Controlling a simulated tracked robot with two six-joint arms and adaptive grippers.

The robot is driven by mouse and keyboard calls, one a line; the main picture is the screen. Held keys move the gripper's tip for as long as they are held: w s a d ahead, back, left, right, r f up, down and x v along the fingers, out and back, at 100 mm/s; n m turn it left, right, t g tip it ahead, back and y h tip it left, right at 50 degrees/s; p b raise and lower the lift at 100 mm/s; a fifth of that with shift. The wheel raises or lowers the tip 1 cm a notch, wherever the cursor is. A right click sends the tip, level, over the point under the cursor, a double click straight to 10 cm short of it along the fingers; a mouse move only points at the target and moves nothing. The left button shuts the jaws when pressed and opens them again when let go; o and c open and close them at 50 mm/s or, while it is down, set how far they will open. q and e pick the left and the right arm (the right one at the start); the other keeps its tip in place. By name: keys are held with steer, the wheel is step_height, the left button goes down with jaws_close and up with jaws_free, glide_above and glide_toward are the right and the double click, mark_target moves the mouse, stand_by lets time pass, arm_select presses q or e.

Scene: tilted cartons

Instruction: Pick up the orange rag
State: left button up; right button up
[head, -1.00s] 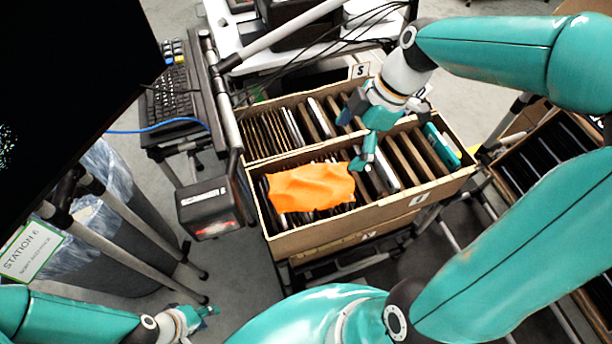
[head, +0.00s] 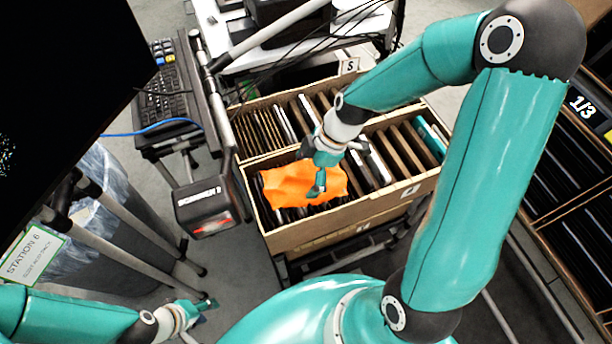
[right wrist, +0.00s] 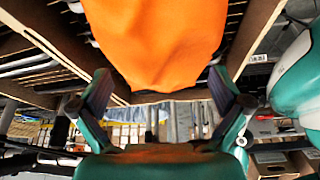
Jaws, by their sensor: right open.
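The orange rag (head: 289,186) lies crumpled over the upright items in the front carton (head: 300,236), toward its left end. It also fills the upper middle of the right wrist view (right wrist: 158,42). My right gripper (head: 312,180) is over the right part of the rag. Its two fingers stand wide apart in the right wrist view (right wrist: 160,103), with the rag ahead of them and nothing clearly between them. Whether a fingertip touches the rag I cannot tell. My left gripper (head: 207,303) is low at the bottom left, far from the carton; its jaws are too small to judge.
A back carton (head: 241,122) holds more upright items behind the front one. A dark boxed scanner (head: 204,205) and a metal post stand close to the cartons' left side. A keyboard (head: 166,85) and monitor are at the upper left. A lined bin (head: 90,215) stands at the left.

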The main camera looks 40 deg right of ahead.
mark_target(306, 179)
steer(key=shift+w+a+f, duration=0.1)
steer(key=shift+a+f, duration=0.1)
steer(key=shift+f, duration=0.35)
steer(key=c, duration=1.1)
steer(key=shift+r, duration=0.1)
step_height(306, 179, up, 20)
steer(key=shift+b, duration=0.35)
